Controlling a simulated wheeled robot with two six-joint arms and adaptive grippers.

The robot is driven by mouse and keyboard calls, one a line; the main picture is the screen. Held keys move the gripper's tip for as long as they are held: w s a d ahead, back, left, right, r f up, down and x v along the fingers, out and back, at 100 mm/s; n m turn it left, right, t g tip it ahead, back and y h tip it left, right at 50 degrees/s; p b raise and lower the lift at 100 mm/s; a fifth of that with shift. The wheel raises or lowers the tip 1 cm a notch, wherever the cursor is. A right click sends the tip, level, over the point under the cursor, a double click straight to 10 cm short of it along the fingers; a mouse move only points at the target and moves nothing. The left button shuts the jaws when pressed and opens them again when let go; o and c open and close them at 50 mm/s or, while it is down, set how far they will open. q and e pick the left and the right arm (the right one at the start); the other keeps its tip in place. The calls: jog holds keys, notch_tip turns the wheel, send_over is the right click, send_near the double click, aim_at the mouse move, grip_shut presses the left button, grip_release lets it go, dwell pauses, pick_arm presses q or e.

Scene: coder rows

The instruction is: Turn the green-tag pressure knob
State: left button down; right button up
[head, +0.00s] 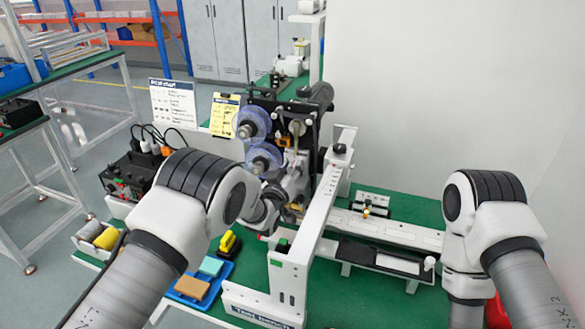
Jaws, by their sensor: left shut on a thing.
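The coder machine (318,108), dark with two clear purple-tinted rolls (252,122), stands at the middle of the green bench. My left gripper (296,178) reaches its front beside the lower roll. It is shut on a small part there, which I take to be the pressure knob. The knob and its green tag are hidden by my gripper and wrist, so I cannot tell how far it is turned. My right arm comes in at the right and bends down, and its gripper is not in view.
A white frame (318,222) stands just right of my left gripper. A blue tray (214,283) with sponges, a black control box (130,178) and a yellow card (223,116) are left of it. A white rail (400,233) runs right.

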pick_arm(q)
jog(key=shift+n, duration=0.3)
jog(key=shift+f+n+b, duration=0.1)
jog(key=shift+n+b, duration=0.6)
jog(key=shift+n, duration=0.5)
jog(key=shift+n+b, duration=0.35)
jog(key=shift+n, duration=1.55)
jog(key=c, duration=1.1)
grip_release()
jog(key=v, duration=0.7)
jog(key=shift+s, duration=0.2)
